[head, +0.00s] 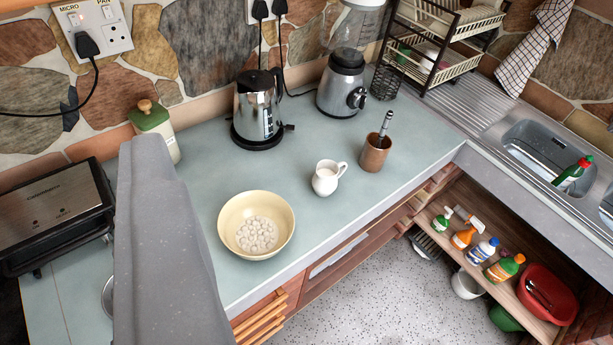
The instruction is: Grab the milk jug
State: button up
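The milk jug (326,179) is small and white, with its handle on the right side. It stands upright on the grey-blue counter (225,175), near the middle of the head view. Its top is open and looks white inside. A large grey part of my arm rises from the bottom edge at the left, well apart from the jug. No gripper fingers can be made out.
A cream bowl (229,216) with white pieces stands left of the jug, and a brown cup (375,156) with a grey-handled tool to its right. A kettle (258,110) and blender (343,85) stand behind. The counter's front edge is near; clear counter surrounds the jug.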

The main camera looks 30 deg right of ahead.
aim_at(324, 181)
jog(key=u, duration=0.3)
jog(key=k, duration=0.7)
jog(key=z, duration=0.85)
jog(key=i, duration=1.7)
jog(key=u, duration=0.3)
